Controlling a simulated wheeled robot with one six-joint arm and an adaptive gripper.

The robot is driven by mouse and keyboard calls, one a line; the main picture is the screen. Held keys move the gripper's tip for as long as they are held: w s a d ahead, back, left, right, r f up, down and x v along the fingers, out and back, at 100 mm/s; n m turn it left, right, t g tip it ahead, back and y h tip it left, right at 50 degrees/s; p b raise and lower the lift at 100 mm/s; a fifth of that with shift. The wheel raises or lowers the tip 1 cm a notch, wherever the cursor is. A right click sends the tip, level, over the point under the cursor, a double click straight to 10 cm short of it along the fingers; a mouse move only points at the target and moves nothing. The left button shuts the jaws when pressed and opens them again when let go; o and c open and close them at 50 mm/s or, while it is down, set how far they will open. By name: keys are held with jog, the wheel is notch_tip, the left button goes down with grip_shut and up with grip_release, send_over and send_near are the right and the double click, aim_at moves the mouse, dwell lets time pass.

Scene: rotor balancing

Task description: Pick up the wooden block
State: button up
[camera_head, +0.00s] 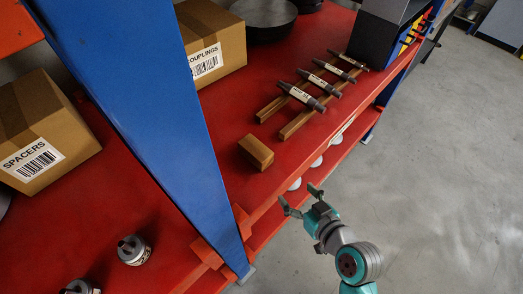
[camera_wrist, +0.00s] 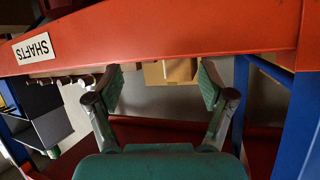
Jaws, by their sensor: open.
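The wooden block (camera_head: 256,152) is a small brown cuboid lying on the red shelf near its front edge, left of the rails that bear the shafts. My gripper (camera_head: 299,198) is open and empty, outside the shelf's front edge, below and right of the block in the head view. In the wrist view, which appears upside down, the two fingers (camera_wrist: 160,86) stand wide apart. A tan shape that looks like the block (camera_wrist: 170,72) shows between the fingertips, beyond the orange beam and partly hidden by it.
Several dark shafts (camera_head: 302,97) lie across two wooden rails (camera_head: 301,122) on the red shelf (camera_head: 215,125). A couplings box (camera_head: 216,45) stands behind the block. A blue post (camera_head: 160,110) rises to its left. The orange front beam (camera_wrist: 200,27) crosses before my gripper. Grey floor at right is clear.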

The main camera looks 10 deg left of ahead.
aim_at(259, 150)
jog(key=w+a+r+n+y, duration=0.1)
jog(key=r, duration=0.1)
jog(key=w+a+r+n+g+y, duration=0.1)
jog(key=w+a+r+n, duration=0.1)
jog(key=w+a+r+n+g+y, duration=0.1)
jog(key=a+r, duration=0.1)
jog(key=shift+w+r, duration=0.25)
jog(key=shift+w, duration=0.05)
jog(key=shift+w+a+n, duration=0.2)
jog(key=shift+a+n, duration=0.1)
jog(key=x, duration=0.5)
jog(key=shift+w+x, duration=0.2)
jog(key=shift+x, duration=2.45)
jog(key=shift+d+r, duration=0.1)
jog(key=shift+d, duration=0.05)
jog(key=c, duration=1.3)
